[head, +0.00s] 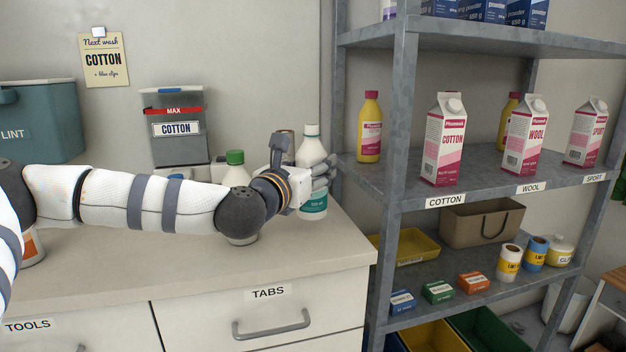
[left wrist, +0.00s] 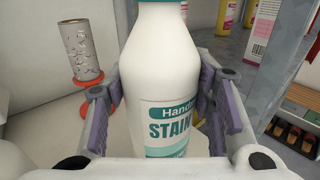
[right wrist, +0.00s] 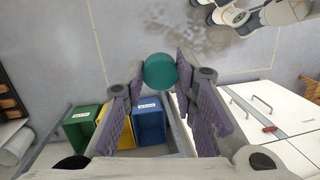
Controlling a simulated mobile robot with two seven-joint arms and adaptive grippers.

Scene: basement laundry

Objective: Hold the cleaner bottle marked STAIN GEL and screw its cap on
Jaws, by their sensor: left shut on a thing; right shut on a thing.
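The white STAIN GEL bottle (head: 312,149) with a teal label stands upright near the right end of the counter. Its label is partly readable in the left wrist view (left wrist: 163,120). My left gripper (head: 322,178) is shut around the bottle's body, one finger on each side. The bottle's narrow top looks white in the head view, with no teal cap on it. A teal strip shows at the top edge of the left wrist view. My right gripper (right wrist: 160,76) is shut on a round teal cap (right wrist: 160,71) at its fingertips, apart from the bottle. It is outside the head view.
A green-capped bottle (head: 236,158) stands partly behind my left arm. A patterned can on a red base (left wrist: 82,60) is near the held bottle. The metal shelf (head: 395,130) rises just right of the counter. Green, yellow and blue bins (right wrist: 149,122) sit below my right gripper.

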